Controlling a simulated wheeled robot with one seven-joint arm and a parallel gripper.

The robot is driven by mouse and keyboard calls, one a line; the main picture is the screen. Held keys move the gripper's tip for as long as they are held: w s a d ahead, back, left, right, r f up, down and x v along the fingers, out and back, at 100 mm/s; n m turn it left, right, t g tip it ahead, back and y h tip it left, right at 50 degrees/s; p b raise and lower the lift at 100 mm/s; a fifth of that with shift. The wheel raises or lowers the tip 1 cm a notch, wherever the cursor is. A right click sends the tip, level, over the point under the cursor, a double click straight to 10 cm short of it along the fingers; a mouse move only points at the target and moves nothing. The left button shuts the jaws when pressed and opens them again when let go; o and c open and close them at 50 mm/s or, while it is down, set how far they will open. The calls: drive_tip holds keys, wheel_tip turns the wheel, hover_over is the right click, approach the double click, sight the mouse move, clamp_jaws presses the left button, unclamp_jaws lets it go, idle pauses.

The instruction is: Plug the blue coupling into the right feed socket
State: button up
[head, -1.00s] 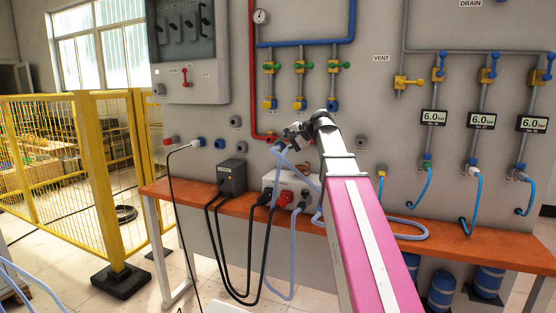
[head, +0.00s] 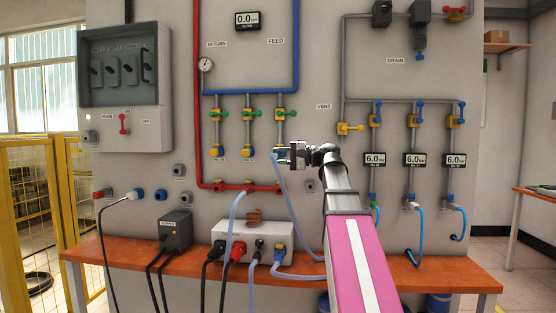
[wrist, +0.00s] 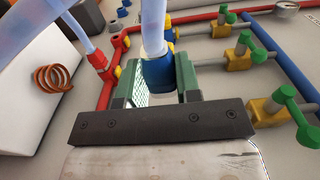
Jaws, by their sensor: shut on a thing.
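The blue coupling (wrist: 158,72) sits between the green fingers of my gripper (wrist: 160,80), with a translucent hose leading off it. In the head view my gripper (head: 283,157) is raised to the wall panel, just below the right feed valve (head: 280,115); the coupling (head: 274,155) shows only as a small blue end. The right feed socket is hidden behind my gripper in the head view, and I cannot make it out in the wrist view. Whether the coupling touches it cannot be told. The left feed socket (head: 220,154) and middle feed socket (head: 249,154) show blue.
The red return pipe (head: 215,186) runs below the sockets, with a hose (head: 238,210) on it. The white box with a copper coil (head: 225,232), the black supply box (head: 175,230) and several cables stand on the orange bench (head: 440,275). Drain pipes with gauges (head: 414,160) are to the right.

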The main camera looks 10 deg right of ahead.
drive_tip(key=shift+w, duration=0.15)
drive_tip(key=shift+w+d, duration=0.3)
drive_tip(key=shift+w, duration=0.6)
drive_tip(key=shift+w+d, duration=0.25)
drive_tip(key=shift+w, duration=0.6)
drive_tip(key=shift+w+d, duration=0.3)
drive_tip(key=shift+w, duration=0.6)
drive_tip(key=shift+w+d, duration=0.25)
drive_tip(key=shift+w, duration=0.35)
idle(0.5)
drive_tip(key=o, duration=1)
drive_tip(key=shift+c, duration=0.2)
drive_tip(key=v, duration=0.7)
drive_tip(key=shift+d, duration=0.25)
drive_tip(key=shift+s, duration=0.1)
